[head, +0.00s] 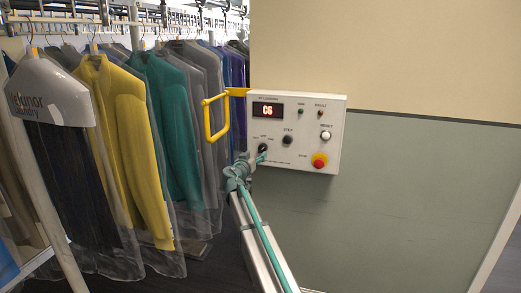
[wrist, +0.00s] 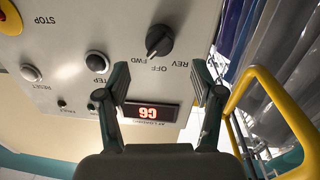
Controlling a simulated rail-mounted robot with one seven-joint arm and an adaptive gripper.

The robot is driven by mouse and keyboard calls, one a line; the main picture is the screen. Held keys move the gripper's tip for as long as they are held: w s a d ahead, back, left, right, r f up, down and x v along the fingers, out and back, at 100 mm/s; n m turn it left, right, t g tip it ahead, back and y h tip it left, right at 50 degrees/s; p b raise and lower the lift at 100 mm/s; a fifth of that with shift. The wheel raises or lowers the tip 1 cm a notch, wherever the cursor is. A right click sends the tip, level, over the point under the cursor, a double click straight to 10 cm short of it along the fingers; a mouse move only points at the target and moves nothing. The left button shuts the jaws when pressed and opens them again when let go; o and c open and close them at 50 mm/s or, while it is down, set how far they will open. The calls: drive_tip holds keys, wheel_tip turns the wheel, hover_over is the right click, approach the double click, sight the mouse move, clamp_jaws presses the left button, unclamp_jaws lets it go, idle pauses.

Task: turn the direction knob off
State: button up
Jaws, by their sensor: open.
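The direction knob (wrist: 159,41) is a dark round knob with a light pointer mark, labelled REV, OFF and FWD. In the head view the knob (head: 263,148) is at the lower left of the white control panel (head: 322,153). My gripper (wrist: 160,82) is open and empty, its two fingers spread apart. The knob lies beyond the fingertips, roughly centred between them. In the head view my gripper (head: 259,158) is just below the knob; contact is not visible.
The panel also has a red display (head: 266,110) reading C6, a black STEP button (head: 287,139), a white RESET button (head: 326,135) and a red STOP button (head: 319,160). A yellow handle frame (head: 208,122) stands left of the panel. Bagged garments (head: 117,150) hang further left.

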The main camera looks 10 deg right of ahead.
sight(261, 150)
drive_tip(key=p+x, duration=0.1)
drive_tip(key=x, duration=0.5)
drive_tip(key=shift+w+d, duration=0.15)
drive_tip(key=shift+w, duration=0.1)
drive_tip(key=shift+c, duration=0.3)
drive_tip(key=c, duration=1.1)
